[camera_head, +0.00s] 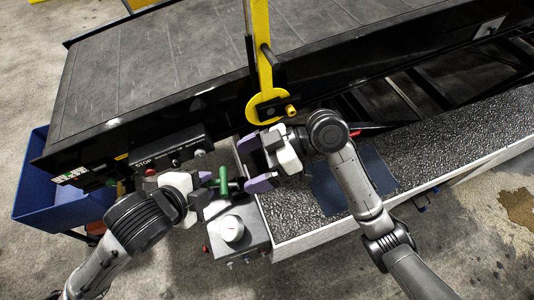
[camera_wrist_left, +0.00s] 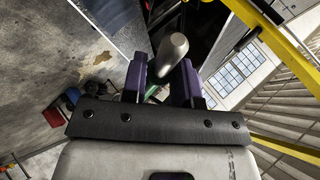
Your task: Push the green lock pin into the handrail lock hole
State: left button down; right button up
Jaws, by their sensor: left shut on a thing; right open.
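The green lock pin (camera_head: 224,184) is T-shaped in the head view. My left gripper (camera_head: 211,185) is shut on it above the grey control box. In the left wrist view, a grey rounded rod (camera_wrist_left: 172,50) shows by the fingers of my left gripper (camera_wrist_left: 163,78); I cannot tell whether it belongs to the pin. My right gripper (camera_head: 252,164) is open, its purple fingers apart, just right of the pin and below the handrail foot. The yellow handrail (camera_head: 262,50) stands upright, with a rounded foot at a black bracket (camera_head: 268,108). I cannot make out the lock hole clearly.
A grey box with a white round knob (camera_head: 231,228) sits below the pin. A black STOP panel (camera_head: 165,153) is on the belt loader's side (camera_head: 130,90). A blue bin (camera_head: 45,200) stands at left. A textured step (camera_head: 290,212) lies below my right arm.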

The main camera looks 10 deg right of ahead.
aim_at(221, 179)
jog(key=x, duration=0.7)
jog(key=shift+a+f, duration=0.1)
jog(key=shift+a, duration=0.1)
jog(key=c, duration=0.9)
pick_arm(q)
jog(key=c, duration=0.8)
grip_release()
pick_arm(e)
jog(key=shift+c, duration=0.5)
